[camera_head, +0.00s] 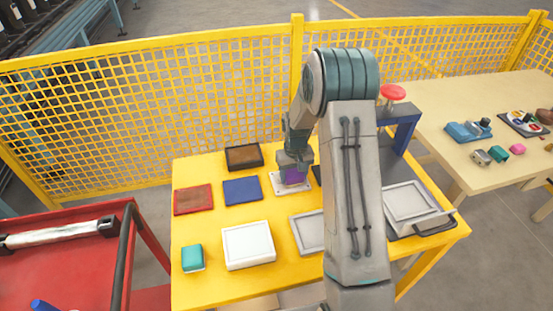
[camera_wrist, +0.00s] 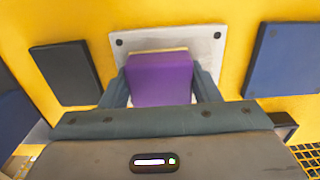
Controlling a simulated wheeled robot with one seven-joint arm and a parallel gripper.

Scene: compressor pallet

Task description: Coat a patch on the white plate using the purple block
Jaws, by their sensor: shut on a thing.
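My gripper (camera_head: 295,160) is shut on the purple block (camera_head: 293,176), with a finger on either side of it. In the wrist view the purple block (camera_wrist: 160,80) sits between the fingertips (camera_wrist: 160,92), and a thin tan strip shows along its far edge. Beneath it is a pale grey-white plate (camera_wrist: 205,45) with dark holes at its corners. This plate (camera_head: 277,185) also shows under the gripper in the head view. I cannot tell whether the block touches it. A brighter white rectangular plate (camera_head: 248,245) lies at the table's front, apart from my gripper. No coated patch is discernible.
On the yellow table (camera_head: 215,282) are a blue plate (camera_head: 242,190), a red-brown plate (camera_head: 193,199), a dark brown tray (camera_head: 244,157) and a green block (camera_head: 192,257). A grey-white tray (camera_head: 410,202) stands right of my arm. Yellow mesh fencing (camera_head: 140,105) runs behind.

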